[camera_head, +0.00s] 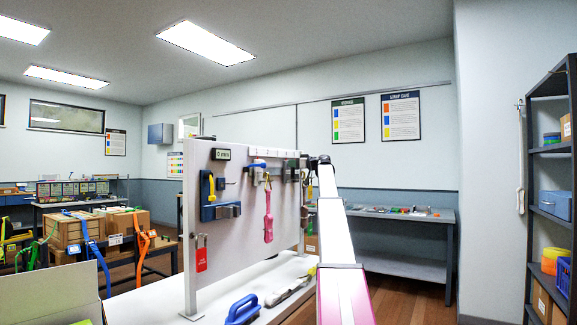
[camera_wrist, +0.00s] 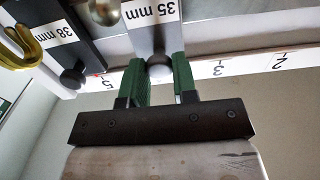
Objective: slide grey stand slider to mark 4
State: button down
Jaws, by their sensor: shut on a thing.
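A grey slider with a "35 mm" label (camera_wrist: 147,32) hangs at the top middle of the wrist view, which shows the labels upside down. My gripper (camera_wrist: 158,76) is shut on its round grey knob (camera_wrist: 158,66), with a green fingertip on each side. The white mark strip shows mark 2 (camera_wrist: 278,60), mark 3 (camera_wrist: 219,68) and mark 5 (camera_wrist: 105,79). The slider and fingers lie between marks 3 and 5; mark 4 is hidden there. In the head view my gripper (camera_head: 314,164) is at the right end of the upright panel (camera_head: 225,240), and the slider cannot be made out.
A dark slider labelled "38 mm" (camera_wrist: 62,38) is close beside the held one, near mark 5. A yellow hook (camera_wrist: 22,46) is beyond it. A pink tool (camera_head: 268,215) hangs on the panel, and a blue handled object (camera_head: 242,309) lies on the bench below.

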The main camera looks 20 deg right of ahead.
jog(key=shift+w+d, duration=0.35)
jog(key=shift+d, duration=0.15)
jog(key=c, duration=0.9)
grip_release()
jog(key=v, duration=1)
jog(key=shift+s+d, duration=0.25)
jog(key=shift+s, duration=0.1)
jog(key=shift+s, duration=0.1)
